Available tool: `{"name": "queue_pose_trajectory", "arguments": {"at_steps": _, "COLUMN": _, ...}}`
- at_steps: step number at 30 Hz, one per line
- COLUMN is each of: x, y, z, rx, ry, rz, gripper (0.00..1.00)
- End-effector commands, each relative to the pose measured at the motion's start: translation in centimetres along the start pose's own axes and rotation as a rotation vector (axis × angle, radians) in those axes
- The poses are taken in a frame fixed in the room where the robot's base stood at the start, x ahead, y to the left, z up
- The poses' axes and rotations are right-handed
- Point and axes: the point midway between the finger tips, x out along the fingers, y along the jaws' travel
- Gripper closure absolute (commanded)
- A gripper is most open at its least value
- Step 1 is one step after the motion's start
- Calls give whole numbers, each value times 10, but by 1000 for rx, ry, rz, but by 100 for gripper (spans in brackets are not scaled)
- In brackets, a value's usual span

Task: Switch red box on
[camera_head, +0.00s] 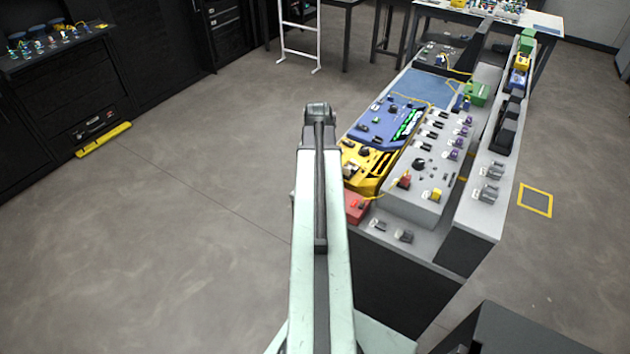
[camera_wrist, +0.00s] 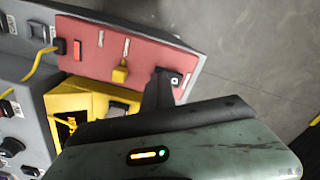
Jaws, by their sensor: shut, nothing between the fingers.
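The red box (camera_wrist: 140,52) fills the upper middle of the wrist view. On its face are a bright red switch (camera_wrist: 77,49) at the left end and a yellow knob-like part (camera_wrist: 120,74) near the middle. My gripper (camera_wrist: 160,82) is shut and empty. Its dark fingers reach over the box's right part, beside a small pale fitting (camera_wrist: 175,80); I cannot tell whether they touch. In the head view the red box (camera_head: 356,208) shows at the bench's near left corner, partly hidden by my arm. The fingers are hidden there.
A yellow unit (camera_wrist: 75,103) adjoins the red box, and a grey panel (camera_wrist: 28,70) with a yellow cable lies to the left. A blue unit (camera_head: 385,122) stands farther along the bench. Open floor (camera_head: 180,230) lies left of the bench.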

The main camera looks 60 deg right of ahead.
Motion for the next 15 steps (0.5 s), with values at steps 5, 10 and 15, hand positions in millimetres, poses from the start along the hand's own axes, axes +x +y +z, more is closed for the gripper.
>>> {"name": "queue_pose_trajectory", "arguments": {"at_steps": 5, "x": -22, "y": 0, "z": 0, "rx": 0, "ry": 0, "rz": 0, "gripper": 100}}
{"name": "queue_pose_trajectory", "arguments": {"at_steps": 10, "x": -38, "y": 0, "z": 0, "rx": 0, "ry": 0, "rz": 0, "gripper": 100}}
{"name": "queue_pose_trajectory", "arguments": {"at_steps": 15, "x": -54, "y": 0, "z": 0, "rx": 0, "ry": 0, "rz": 0, "gripper": 100}}
